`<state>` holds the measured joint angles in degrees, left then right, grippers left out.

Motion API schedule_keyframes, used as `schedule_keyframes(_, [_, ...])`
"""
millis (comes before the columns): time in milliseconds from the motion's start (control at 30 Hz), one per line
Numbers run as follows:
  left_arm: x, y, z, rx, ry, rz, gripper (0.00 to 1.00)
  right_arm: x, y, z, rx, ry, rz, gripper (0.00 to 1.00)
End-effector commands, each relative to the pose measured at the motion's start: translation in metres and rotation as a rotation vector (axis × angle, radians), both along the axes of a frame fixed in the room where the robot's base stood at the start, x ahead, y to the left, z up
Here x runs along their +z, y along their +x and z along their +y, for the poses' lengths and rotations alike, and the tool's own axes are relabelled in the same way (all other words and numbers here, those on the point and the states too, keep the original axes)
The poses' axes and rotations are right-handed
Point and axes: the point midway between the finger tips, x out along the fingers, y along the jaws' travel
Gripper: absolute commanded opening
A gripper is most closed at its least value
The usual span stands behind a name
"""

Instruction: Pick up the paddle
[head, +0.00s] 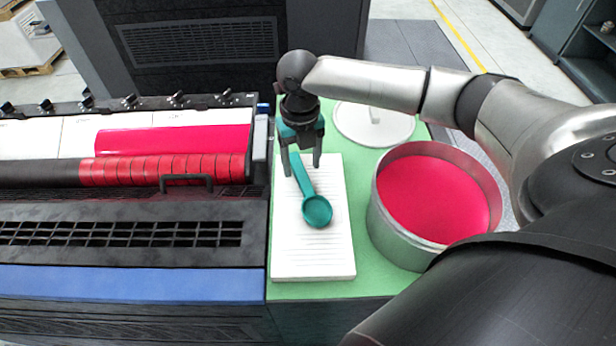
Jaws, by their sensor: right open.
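The paddle (317,211) is teal, with a round scoop-like end toward me and a handle running up and slightly left. It lies on a white ribbed pad (313,258) on the green table top. My right gripper (301,172) is open and points down at the handle's far end. Its fingers appear on either side of the handle; I cannot tell whether they touch it. The top of the handle is partly hidden by the gripper. My left gripper is not in view.
A round metal tin (393,228) of magenta ink stands right of the pad. A pale round lid (352,128) with a knob lies behind it on the green top (295,290). The ink unit with red rollers (165,169) borders the left side.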

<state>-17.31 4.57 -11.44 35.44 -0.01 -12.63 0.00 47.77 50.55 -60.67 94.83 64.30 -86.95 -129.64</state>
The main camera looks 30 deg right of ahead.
Motion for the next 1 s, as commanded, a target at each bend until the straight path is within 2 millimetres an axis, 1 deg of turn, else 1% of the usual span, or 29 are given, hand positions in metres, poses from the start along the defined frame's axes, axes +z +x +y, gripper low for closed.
schedule_keyframes(100, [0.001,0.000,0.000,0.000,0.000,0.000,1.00,-0.016,-0.001,0.001,0.000,-0.001,0.002,0.66])
schedule_keyframes(200, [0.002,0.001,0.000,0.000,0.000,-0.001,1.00,-0.024,-0.001,0.001,0.000,-0.001,0.001,0.66])
schedule_keyframes(433, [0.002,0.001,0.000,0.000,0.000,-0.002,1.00,-0.025,-0.001,0.001,0.001,-0.001,0.000,0.66])
schedule_keyframes(467, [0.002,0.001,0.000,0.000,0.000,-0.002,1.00,-0.025,0.000,0.001,0.001,-0.001,0.000,0.64])
schedule_keyframes(1000, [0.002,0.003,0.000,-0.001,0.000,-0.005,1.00,-0.024,0.000,0.000,0.000,-0.001,-0.001,0.03])
